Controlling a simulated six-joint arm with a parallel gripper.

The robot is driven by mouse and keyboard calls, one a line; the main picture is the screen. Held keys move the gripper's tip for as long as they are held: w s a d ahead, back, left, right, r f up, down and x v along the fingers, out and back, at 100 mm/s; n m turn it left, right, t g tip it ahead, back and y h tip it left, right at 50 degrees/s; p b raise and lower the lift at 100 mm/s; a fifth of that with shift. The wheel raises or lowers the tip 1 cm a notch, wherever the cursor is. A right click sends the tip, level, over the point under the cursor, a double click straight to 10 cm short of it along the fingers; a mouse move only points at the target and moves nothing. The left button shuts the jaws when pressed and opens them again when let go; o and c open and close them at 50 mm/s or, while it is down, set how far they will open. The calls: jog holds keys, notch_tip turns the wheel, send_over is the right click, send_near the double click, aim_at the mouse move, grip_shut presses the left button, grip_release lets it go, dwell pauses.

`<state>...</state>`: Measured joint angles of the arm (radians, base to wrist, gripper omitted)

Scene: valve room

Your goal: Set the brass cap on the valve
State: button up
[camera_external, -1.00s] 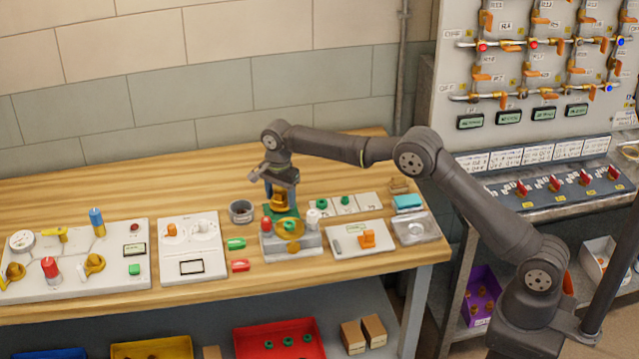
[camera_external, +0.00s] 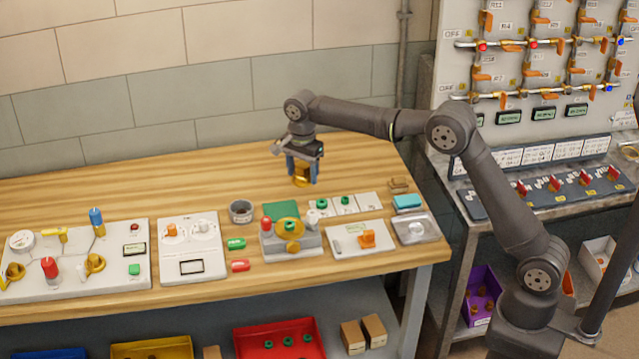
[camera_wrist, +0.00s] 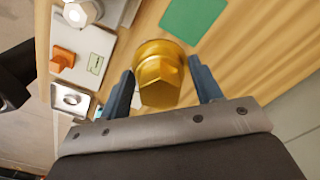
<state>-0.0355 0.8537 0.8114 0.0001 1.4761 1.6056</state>
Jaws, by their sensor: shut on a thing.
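My gripper (camera_external: 302,178) is shut on the brass cap (camera_external: 302,170), holding it above the bare wood behind the valve block. In the wrist view the cap (camera_wrist: 160,72) is a gold, faceted piece between the two blue-grey fingers. The valve block (camera_external: 292,243) is a grey base with a yellow ring, a brass knob in front, a red knob on the left and a white knob on the right. The cap is apart from it, up and to the right. The exact seat for the cap cannot be made out.
A green pad (camera_external: 281,210) lies behind the block and also shows in the wrist view (camera_wrist: 193,20). A panel with an orange knob (camera_external: 360,240) and a clear tray (camera_external: 415,228) stand right. A round grey cup (camera_external: 241,211) stands left. The back of the table is clear.

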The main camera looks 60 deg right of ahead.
notch_tip(320, 180, up, 2)
send_over(290, 225)
jog(key=shift+w+f, duration=0.1)
jog(key=shift+f, duration=2.95)
jog(key=shift+f, duration=1.1)
dwell(0.4)
jog(key=o, duration=1.2)
notch_tip(290, 225, up, 8)
dwell(0.5)
jog(key=shift+f, duration=0.15)
dwell(0.4)
